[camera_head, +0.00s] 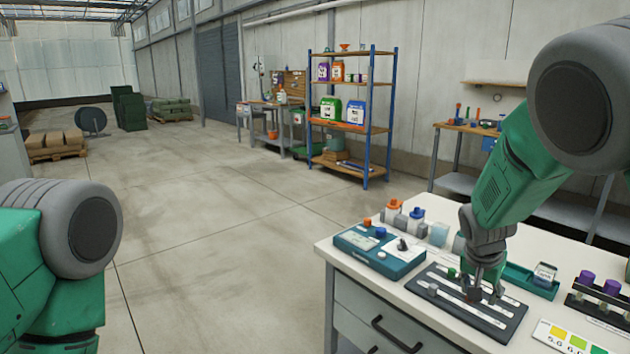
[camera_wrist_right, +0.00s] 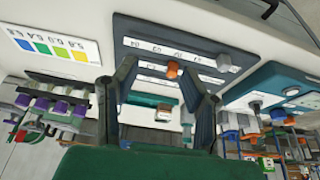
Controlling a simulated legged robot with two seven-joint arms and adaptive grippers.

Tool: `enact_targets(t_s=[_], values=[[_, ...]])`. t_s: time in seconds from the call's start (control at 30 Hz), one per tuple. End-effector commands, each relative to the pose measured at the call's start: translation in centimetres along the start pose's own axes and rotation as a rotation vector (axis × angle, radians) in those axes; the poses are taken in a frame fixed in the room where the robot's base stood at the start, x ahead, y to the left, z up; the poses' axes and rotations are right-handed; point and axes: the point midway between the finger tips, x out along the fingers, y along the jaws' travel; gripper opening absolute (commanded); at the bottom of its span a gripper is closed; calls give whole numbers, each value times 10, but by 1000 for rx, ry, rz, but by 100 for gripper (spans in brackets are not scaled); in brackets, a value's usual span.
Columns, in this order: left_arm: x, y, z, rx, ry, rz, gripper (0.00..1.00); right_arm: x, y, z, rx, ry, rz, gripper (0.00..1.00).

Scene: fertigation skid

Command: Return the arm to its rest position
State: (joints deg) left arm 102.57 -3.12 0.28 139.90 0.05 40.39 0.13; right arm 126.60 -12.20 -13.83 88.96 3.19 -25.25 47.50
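My right arm reaches in from the right in the head view. Its gripper (camera_head: 482,286) points down over a dark panel with pale slider tracks (camera_head: 428,296) on the white bench. In the right wrist view the two fingers (camera_wrist_right: 156,74) stand apart with a gap between them. An orange knob (camera_wrist_right: 172,69) on the panel (camera_wrist_right: 140,30) shows close to the right-hand fingertip; I cannot tell whether they touch.
On the bench (camera_head: 345,256), a teal instrument box (camera_head: 375,262) is left of the panel. A green tray (camera_head: 525,277) is behind it. A rack with purple-capped tubes (camera_head: 600,293) and a colour chart (camera_head: 566,338) are right. Open floor (camera_head: 215,250) lies left of the bench.

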Motion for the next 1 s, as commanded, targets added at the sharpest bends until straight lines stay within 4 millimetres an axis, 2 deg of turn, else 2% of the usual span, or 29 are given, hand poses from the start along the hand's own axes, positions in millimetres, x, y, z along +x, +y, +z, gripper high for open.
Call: enact_targets(t_s=[0.03,0.27,0.47,0.57,0.7,0.8,0.9,1.0], values=[[0,0,0,0,1,0,34,10,4,9,-16,-11,4,38],[1,0,0,0,1,0,34,46,30,50,-116,-46,-1,38],[0,0,0,0,0,0,34,84,65,108,-248,-93,-12,38],[1,0,0,0,0,0,34,104,93,153,-342,-132,-23,38],[1,0,0,0,0,0,34,121,149,240,-522,-200,-61,38],[1,0,0,0,0,0,34,116,187,296,-644,-242,-100,38],[1,0,0,0,0,0,34,103,216,338,-741,-272,-139,38],[0,0,0,0,0,0,34,90,234,364,-807,-288,-170,38]])
